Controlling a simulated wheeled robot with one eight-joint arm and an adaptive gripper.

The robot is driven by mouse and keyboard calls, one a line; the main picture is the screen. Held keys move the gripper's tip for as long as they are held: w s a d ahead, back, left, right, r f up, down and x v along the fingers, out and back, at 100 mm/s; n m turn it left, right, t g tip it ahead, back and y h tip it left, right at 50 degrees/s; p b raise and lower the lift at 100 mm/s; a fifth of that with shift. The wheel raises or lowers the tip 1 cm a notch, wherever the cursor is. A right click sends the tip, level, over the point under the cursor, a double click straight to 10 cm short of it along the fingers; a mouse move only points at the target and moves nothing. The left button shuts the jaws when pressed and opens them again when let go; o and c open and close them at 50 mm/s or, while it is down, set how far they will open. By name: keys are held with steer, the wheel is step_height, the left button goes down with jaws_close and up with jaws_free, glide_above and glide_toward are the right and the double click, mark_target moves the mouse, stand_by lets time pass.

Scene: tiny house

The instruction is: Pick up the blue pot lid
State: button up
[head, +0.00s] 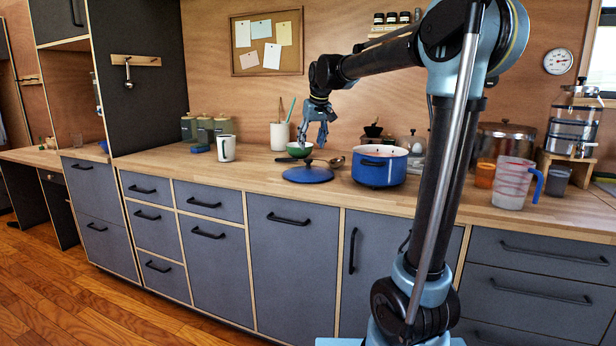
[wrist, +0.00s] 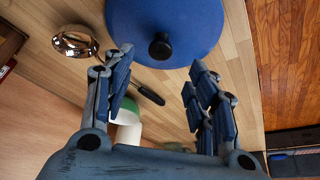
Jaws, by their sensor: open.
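The blue pot lid (head: 308,174) lies flat on the wooden counter, its dark knob facing up, left of the blue pot (head: 380,166). In the wrist view the lid (wrist: 190,22) fills the top middle, with its black knob beyond the fingertips. My gripper (head: 314,138) is open and empty, pointing down above the lid, apart from it. Its two fingers (wrist: 160,80) show spread in the wrist view.
A ladle (head: 334,162) lies behind the lid, near a green bowl (head: 299,150). A white mug (head: 226,148) stands to the left. A measuring jug (head: 513,183) stands far right. The counter (head: 255,170) left of the lid is clear.

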mark_target(308, 159)
steer(key=x, duration=0.9)
jaws_close()
